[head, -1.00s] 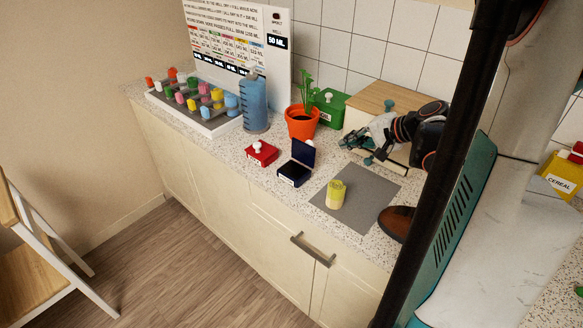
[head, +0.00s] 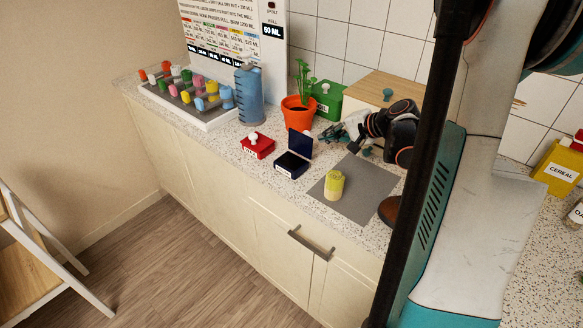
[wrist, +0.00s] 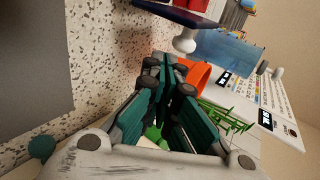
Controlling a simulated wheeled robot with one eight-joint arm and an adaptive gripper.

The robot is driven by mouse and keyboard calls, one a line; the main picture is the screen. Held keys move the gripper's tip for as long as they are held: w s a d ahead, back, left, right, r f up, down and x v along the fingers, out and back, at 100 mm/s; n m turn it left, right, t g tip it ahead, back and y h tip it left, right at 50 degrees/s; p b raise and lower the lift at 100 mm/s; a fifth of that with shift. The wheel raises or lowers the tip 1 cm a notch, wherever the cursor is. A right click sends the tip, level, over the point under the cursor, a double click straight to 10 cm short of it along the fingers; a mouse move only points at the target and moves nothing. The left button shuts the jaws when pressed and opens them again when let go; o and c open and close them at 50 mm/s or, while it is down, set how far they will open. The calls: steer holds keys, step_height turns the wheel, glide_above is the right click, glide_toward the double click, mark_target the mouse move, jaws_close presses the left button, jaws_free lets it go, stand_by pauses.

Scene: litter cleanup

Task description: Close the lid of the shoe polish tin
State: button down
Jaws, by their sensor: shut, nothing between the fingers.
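The dark blue tin (head: 291,165), its label too small to read, stands on the counter with its lid (head: 300,145) raised at the back. The lid (wrist: 182,14) also shows at the top of the wrist view, with a white knob (wrist: 185,40) on its outer face. My gripper (head: 328,134) is to the right of and behind the lid in the head view, apart from it. In the wrist view my gripper (wrist: 163,70) has its fingers together and empty, below the knob. The tin's base is mostly hidden in the wrist view.
A red box (head: 257,147) with a white knob sits left of the tin. An orange plant pot (head: 298,114) and a green box (head: 328,101) stand behind. A yellow cylinder (head: 334,185) stands on a grey mat (head: 361,181) to the right.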

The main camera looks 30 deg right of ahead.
steer(key=shift+w+a+f, duration=0.15)
steer(key=shift+w+f, duration=0.1)
steer(key=shift+w, duration=0.1)
steer(key=shift+r, duration=0.1)
steer(key=shift+s+a+r, duration=0.1)
steer(key=shift+a+r, duration=0.1)
steer(key=shift+a, duration=0.05)
steer(key=shift+s+a+r+p, duration=0.15)
steer(key=shift+a+r+p, duration=0.2)
steer(key=shift+a+r, duration=0.15)
steer(key=shift+s+a+r, duration=0.2)
steer(key=shift+a+r, duration=0.2)
steer(key=shift+a, duration=0.15)
